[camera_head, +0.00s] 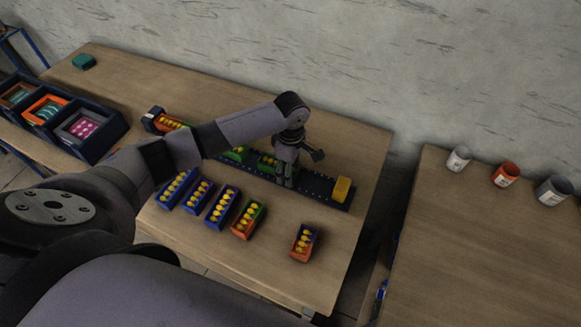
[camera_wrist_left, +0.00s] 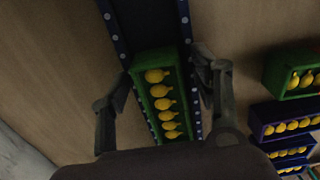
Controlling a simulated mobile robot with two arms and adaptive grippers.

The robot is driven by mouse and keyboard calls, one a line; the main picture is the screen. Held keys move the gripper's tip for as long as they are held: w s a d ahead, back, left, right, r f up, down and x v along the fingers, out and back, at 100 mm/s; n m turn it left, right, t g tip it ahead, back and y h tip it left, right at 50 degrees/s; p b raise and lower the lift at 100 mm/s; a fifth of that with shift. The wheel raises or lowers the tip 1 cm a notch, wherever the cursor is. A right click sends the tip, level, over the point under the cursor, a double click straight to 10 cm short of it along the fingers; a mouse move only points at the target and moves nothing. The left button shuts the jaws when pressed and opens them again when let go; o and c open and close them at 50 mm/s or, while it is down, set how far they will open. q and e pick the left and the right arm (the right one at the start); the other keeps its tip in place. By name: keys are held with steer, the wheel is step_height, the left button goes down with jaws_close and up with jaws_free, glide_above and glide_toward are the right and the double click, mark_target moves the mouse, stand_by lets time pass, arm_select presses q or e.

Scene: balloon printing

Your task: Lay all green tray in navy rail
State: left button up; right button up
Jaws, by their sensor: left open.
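The navy rail (camera_head: 318,186) runs across the middle of the table, with white dots along its walls in the wrist view (camera_wrist_left: 112,33). Green trays (camera_head: 237,153) of yellow balloon-like pieces sit in the rail. My left gripper (camera_head: 288,178) is open, low over the rail beside the nearest green tray (camera_head: 265,162). In the wrist view, a green tray (camera_wrist_left: 142,68) lies in the rail between the spread fingers (camera_wrist_left: 164,85); I cannot tell whether they touch it. Another tray with green sides and an orange end (camera_head: 248,219) stands on the table in front. My right gripper is not in view.
Blue trays (camera_head: 198,195) stand left of the loose green-sided tray, and an orange-and-blue tray (camera_head: 304,242) stands right. A yellow block (camera_head: 342,189) sits at the rail's right end. Navy bins (camera_head: 88,138) are at left; cups (camera_head: 505,174) are on another table.

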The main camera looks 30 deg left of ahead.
arm_select(q)
steer(key=shift+r, duration=0.35)
step_height(320, 180, up, 12)
steer(key=b, duration=0.1)
steer(key=shift+f, duration=0.2)
steer(key=shift+d+f, duration=0.1)
stand_by(0.3)
